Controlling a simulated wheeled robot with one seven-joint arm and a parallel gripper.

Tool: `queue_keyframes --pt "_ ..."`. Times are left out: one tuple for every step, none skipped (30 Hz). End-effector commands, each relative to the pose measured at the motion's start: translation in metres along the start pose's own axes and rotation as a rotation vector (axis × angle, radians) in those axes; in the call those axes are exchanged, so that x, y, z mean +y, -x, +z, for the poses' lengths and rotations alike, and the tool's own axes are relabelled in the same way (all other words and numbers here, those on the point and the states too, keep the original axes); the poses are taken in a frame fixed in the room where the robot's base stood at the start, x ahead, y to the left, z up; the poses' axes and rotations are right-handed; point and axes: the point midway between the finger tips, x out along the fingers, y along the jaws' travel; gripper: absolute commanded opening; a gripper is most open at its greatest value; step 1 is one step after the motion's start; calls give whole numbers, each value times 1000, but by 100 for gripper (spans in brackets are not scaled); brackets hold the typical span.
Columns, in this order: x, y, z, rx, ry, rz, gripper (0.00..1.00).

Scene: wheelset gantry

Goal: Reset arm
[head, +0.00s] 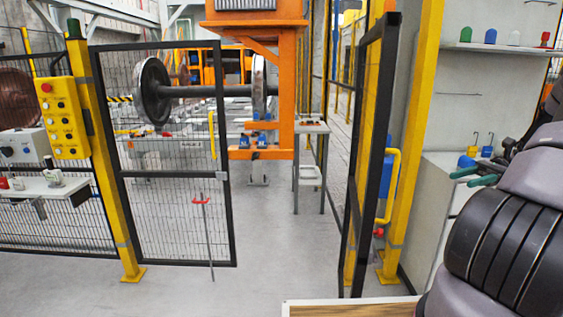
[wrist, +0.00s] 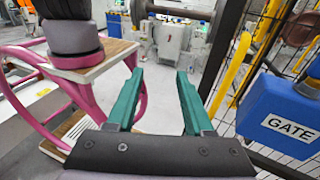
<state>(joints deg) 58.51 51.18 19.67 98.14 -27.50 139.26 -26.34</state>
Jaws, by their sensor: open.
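My gripper (head: 464,178) is at the right of the head view, in front of the white cabinet. Its two green fingers are spread apart. In the wrist view my gripper (wrist: 158,76) points forward with nothing between the fingers. My arm fills the lower right of the head view and looks folded close to the camera. No held object shows in either view.
A blue box marked GATE (wrist: 285,116) is right of the fingers in the wrist view. A black-framed gate (head: 368,150) stands open left of the arm. A mesh panel (head: 170,215), control box (head: 62,117) and wheelset (head: 152,92) are farther left. Floor between the gate posts is clear.

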Motion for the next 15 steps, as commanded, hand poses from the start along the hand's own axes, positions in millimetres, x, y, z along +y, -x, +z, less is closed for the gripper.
queue_keyframes --pt "-2 -4 4 19 4 14 52" --pt "-2 -5 6 30 6 20 52" --pt "-3 -8 9 48 10 31 52" --pt "-4 -10 11 60 12 39 52" --pt "-4 -13 13 76 15 48 52" --pt "-5 -16 17 95 18 59 52" --pt "-6 -20 20 115 22 71 52" --pt "-7 -23 22 133 26 81 52" --pt "-8 -27 27 161 33 97 52" --pt "-9 -31 30 181 38 110 52" --pt "-9 -34 33 204 44 123 52" --pt "-11 -40 38 236 52 139 52" --pt "-11 -44 42 261 58 153 52" --pt "-12 -49 46 290 67 168 52" --pt "-13 -55 52 331 80 190 52"
